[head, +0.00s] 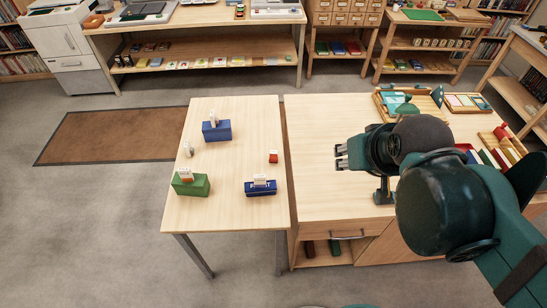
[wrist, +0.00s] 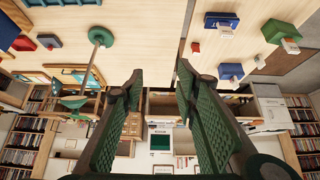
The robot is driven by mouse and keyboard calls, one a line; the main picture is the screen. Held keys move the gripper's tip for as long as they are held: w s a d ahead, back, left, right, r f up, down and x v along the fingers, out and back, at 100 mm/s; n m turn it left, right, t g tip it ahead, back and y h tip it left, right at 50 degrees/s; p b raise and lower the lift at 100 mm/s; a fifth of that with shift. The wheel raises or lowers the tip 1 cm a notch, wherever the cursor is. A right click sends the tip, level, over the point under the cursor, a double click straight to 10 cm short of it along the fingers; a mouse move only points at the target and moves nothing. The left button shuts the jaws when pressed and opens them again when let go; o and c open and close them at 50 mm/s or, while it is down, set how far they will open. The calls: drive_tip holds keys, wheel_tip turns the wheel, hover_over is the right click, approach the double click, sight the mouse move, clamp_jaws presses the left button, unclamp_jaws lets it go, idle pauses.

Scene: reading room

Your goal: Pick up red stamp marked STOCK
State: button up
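A small red block (head: 273,158), the only small red thing on the narrow left table (head: 235,225), sits near that table's right edge. Any marking on it is too small to read. It also shows in the wrist view as a small red block (wrist: 196,47) near the table edge. My gripper (head: 339,157) is to the right of it, above the wider desk, with its fingers pointing left. In the wrist view my two green padded fingers (wrist: 158,85) stand wide apart with nothing between them.
The left table also bears a blue block (head: 217,132), a green block (head: 191,187), a dark blue lettered block (head: 260,188) and a small pale piece (head: 187,149). A narrow gap separates it from the desk (head: 315,205). Trays and books crowd the desk's right side.

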drive_tip(key=w, duration=0.1)
drive_tip(key=n+g+b, duration=0.6)
drive_tip(key=n+g, duration=0.1)
drive_tip(key=n, duration=0.9)
hover_over(273, 152)
drive_tip(key=f, duration=2.7)
drive_tip(key=shift+s+d+f, duration=0.1)
drive_tip(key=shift+d+f, duration=0.1)
drive_tip(key=shift+d, duration=0.15)
drive_tip(key=shift+w+a+f, duration=0.2)
drive_tip(key=shift+a+f, duration=0.05)
drive_tip(key=shift+f, duration=0.45)
drive_tip(key=shift+f, duration=1.3)
drive_tip(key=shift+f, duration=0.1)
